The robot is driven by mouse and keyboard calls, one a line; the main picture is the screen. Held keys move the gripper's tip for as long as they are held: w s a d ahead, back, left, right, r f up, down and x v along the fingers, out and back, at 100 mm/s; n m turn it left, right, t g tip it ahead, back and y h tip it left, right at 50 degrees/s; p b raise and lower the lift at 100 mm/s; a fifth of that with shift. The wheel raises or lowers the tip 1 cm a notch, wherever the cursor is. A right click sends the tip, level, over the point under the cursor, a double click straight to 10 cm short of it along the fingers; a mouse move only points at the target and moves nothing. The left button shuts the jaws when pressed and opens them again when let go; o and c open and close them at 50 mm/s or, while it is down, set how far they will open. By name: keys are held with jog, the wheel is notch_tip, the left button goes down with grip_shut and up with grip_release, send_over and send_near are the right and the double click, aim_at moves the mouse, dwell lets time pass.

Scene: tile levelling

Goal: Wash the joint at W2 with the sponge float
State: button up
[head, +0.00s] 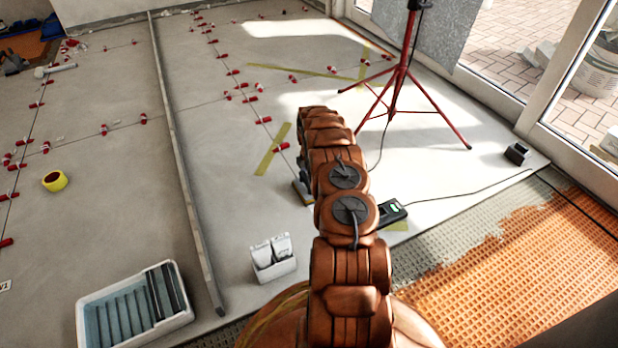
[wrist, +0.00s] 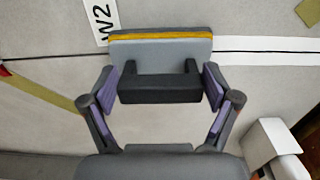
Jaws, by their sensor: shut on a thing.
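My gripper (wrist: 160,88) is shut on the black handle of the sponge float (wrist: 160,52), with a purple pad at each end of the handle. The float has a grey plate and a yellow-orange layer along its far edge. The W2 label (wrist: 101,18) lies on the floor just beyond the float's left end, partly covered by it. A white joint line (wrist: 275,50) runs right from the float; the part behind the float is hidden. I cannot tell whether the sponge touches the floor. In the head view my arm hides most of the gripper; part of the float (head: 302,194) shows beside it.
A wash tray with rollers (head: 84,318) stands at front left, near a white box of packets (head: 273,262). A red tripod (head: 402,75) stands beyond my arm. A black device (head: 392,213) with a cable lies right of it. Red clips dot the joints.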

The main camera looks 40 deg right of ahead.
jog(key=shift+s, duration=0.1)
jog(key=shift+s+a+p, duration=0.15)
jog(key=shift+s+p, duration=0.2)
jog(key=shift+p, duration=0.15)
jog(key=shift+s+a+f+p, duration=0.2)
jog(key=shift+s+p, duration=0.2)
jog(key=shift+s, duration=0.2)
jog(key=shift+s+a+r+p, duration=0.1)
jog(key=shift+s+a+p, duration=0.1)
jog(key=shift+s+p, duration=0.3)
jog(key=shift+s+a+r+p, duration=0.1)
jog(key=shift+s+a+p, duration=0.1)
jog(key=shift+s+p, duration=0.3)
jog(key=shift+s, duration=0.15)
jog(key=shift+s+a+r+p, duration=0.1)
jog(key=shift+s+a+p, duration=0.15)
jog(key=shift+s+p, duration=0.45)
jog(key=shift+s, duration=0.1)
jog(key=shift+s+p, duration=0.15)
jog(key=shift+p, duration=0.2)
jog(key=shift+s+a+p, duration=0.3)
jog(key=shift+s+p, duration=0.2)
jog(key=shift+s, duration=0.15)
